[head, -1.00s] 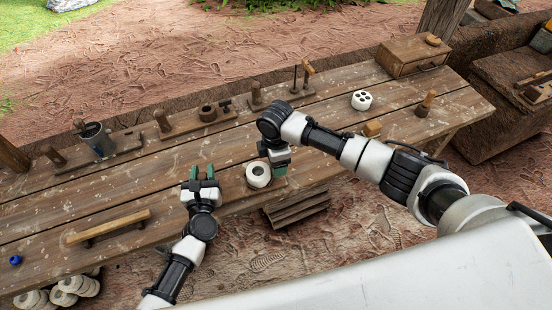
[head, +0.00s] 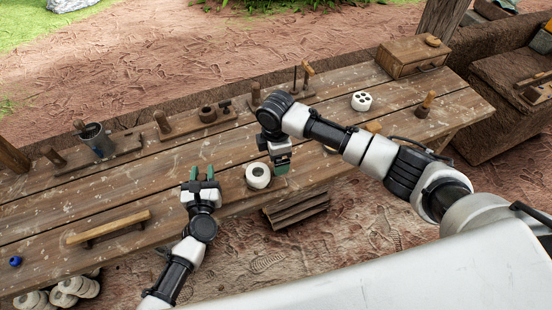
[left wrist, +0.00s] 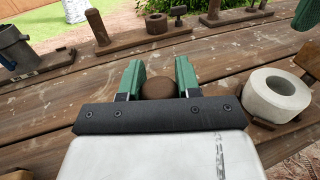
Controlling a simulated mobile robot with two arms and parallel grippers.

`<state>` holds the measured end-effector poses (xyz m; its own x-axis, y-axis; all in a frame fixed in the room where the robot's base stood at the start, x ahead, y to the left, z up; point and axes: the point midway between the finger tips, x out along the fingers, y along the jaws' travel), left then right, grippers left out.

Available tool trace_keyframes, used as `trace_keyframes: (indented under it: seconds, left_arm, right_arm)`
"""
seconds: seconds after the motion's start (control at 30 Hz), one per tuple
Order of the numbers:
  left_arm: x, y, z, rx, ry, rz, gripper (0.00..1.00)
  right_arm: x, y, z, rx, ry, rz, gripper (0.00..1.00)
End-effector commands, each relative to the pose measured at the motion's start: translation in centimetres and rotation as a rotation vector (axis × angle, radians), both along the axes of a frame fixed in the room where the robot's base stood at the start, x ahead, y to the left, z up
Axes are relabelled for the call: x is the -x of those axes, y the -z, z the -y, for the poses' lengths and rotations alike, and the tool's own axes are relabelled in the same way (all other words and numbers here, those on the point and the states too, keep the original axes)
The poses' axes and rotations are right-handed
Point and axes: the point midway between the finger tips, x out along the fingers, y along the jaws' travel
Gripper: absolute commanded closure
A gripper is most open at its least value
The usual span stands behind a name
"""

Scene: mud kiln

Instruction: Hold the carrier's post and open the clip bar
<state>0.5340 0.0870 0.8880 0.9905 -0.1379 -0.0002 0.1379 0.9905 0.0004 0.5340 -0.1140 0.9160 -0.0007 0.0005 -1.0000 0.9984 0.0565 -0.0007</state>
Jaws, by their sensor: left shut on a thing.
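My left gripper (head: 204,173) stands at the table's near side. In the left wrist view its green fingers (left wrist: 159,82) are shut on the brown round top of a post (left wrist: 158,89). A pale ring-shaped piece (head: 258,175) sits to the right of this gripper; it also shows in the left wrist view (left wrist: 277,94), on a dark wooden base. A wooden piece (left wrist: 307,58) rises behind the ring; I cannot tell whether it is the clip bar. My right gripper (head: 281,166) points down just right of the ring, and its opening is hidden.
Wooden stands with posts (head: 201,117) and a metal cup (head: 97,139) line the far edge. A wooden handle bar (head: 108,228) lies at left.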

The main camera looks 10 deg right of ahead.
Motion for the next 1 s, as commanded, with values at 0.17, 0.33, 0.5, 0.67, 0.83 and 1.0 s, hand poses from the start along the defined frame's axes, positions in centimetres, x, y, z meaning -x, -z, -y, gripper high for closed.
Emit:
trace_keyframes:
  seconds: [0.17, 0.33, 0.5, 0.67, 0.83, 1.0]
  left_arm:
    - [0.0, 0.1, 0.0, 0.000, 0.000, -0.001, 0.97]
    - [0.0, 0.1, 0.0, 0.000, 0.000, -0.001, 0.97]
    - [0.0, 0.1, 0.0, 0.000, 0.000, -0.001, 0.97]
    - [0.0, 0.1, 0.0, 0.000, 0.000, -0.001, 0.97]
    - [0.0, 0.1, 0.0, 0.000, 0.000, -0.001, 0.97]
    - [0.0, 0.1, 0.0, 0.000, 0.000, -0.001, 0.97]
  right_arm:
    - [-0.1, -4.2, 0.0, -0.002, -0.002, 0.005, 0.08]
    - [-0.1, -7.1, 0.0, -0.001, -0.002, 0.004, 0.08]
    - [-0.1, -8.6, 0.0, 0.000, 0.000, 0.002, 0.08]
    - [0.0, -8.9, 0.0, 0.000, 0.000, 0.001, 0.08]
    - [0.0, -8.8, 0.0, 0.000, 0.000, 0.001, 0.08]
    - [-0.1, -9.3, 0.0, -0.001, -0.001, 0.002, 0.08]
